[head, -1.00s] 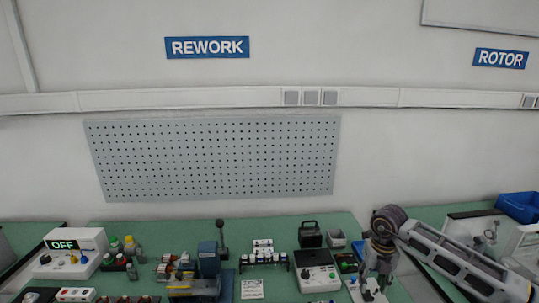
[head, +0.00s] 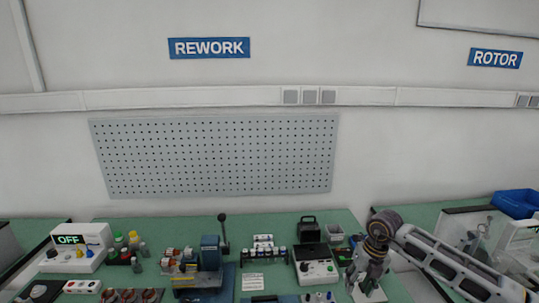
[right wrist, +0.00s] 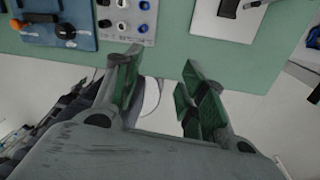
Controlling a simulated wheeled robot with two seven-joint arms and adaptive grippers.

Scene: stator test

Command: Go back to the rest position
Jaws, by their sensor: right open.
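My right gripper (head: 366,285) is over the right part of the green bench, with its arm coming in from the right. In the right wrist view, the right gripper (right wrist: 160,95) has its two green-padded fingers spread apart with nothing between them. The green bench (right wrist: 165,62) shows beyond the fingertips. My left gripper is not in the head view.
A grey tester (head: 317,268) stands left of my right gripper. A blue press (head: 209,258), a white box reading OFF (head: 72,258) and several bottles stand further left. A blue bin (head: 514,203) is at the far right. A pegboard (head: 215,157) hangs on the wall.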

